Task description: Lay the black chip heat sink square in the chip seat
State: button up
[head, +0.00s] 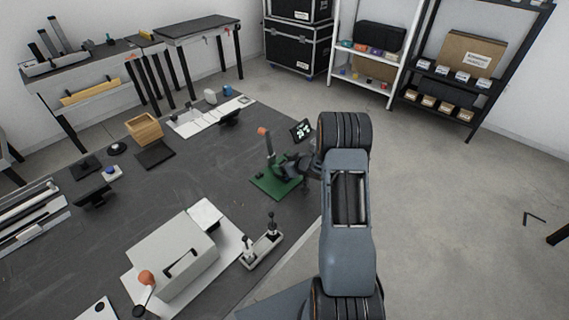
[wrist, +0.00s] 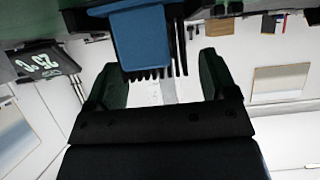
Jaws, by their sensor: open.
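My gripper (wrist: 160,76) is open in the wrist view, its two dark green-padded fingers spread apart. A black finned part (wrist: 181,48), which looks like the heat sink, shows ahead between the fingers, with a blue block (wrist: 140,38) in front of part of it. I see no finger touching either one; the exact gap cannot be told. In the head view my gripper (head: 290,168) is low over the green board (head: 266,187) near the bench's right edge. The heat sink is not clear there, being small and partly behind my gripper. I cannot make out the chip seat.
An orange-topped post (head: 263,132) stands at the board's back, close to my gripper. A grey lever unit (head: 262,248) and a large grey box (head: 172,258) stand nearer. Bare bench (head: 185,185) lies left of the board.

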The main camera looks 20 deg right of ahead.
jog(key=shift+s+d+r, duration=0.1)
jog(key=shift+s+d, duration=0.1)
jog(key=shift+s, duration=0.15)
jog(key=r+v, duration=0.1)
jog(key=v, duration=1)
notch_tip(320, 180, up, 12)
jog(key=s+a+m+g+h, duration=0.1)
jog(key=a+m+h, duration=0.15)
jog(key=h, duration=0.55)
jog(key=s+a+r+m+g+y, duration=0.1)
jog(key=s+a+r+g, duration=0.1)
jog(key=s+a, duration=0.5)
jog(key=s+a+r+m+g+y, duration=0.1)
jog(key=s+a+r+g+y, duration=0.1)
jog(key=s+a+g, duration=0.2)
jog(key=s+a, duration=0.3)
jog(key=s, duration=0.5)
jog(key=shift+s, duration=0.25)
jog(key=shift+r+m, duration=0.1)
jog(key=shift+m, duration=0.15)
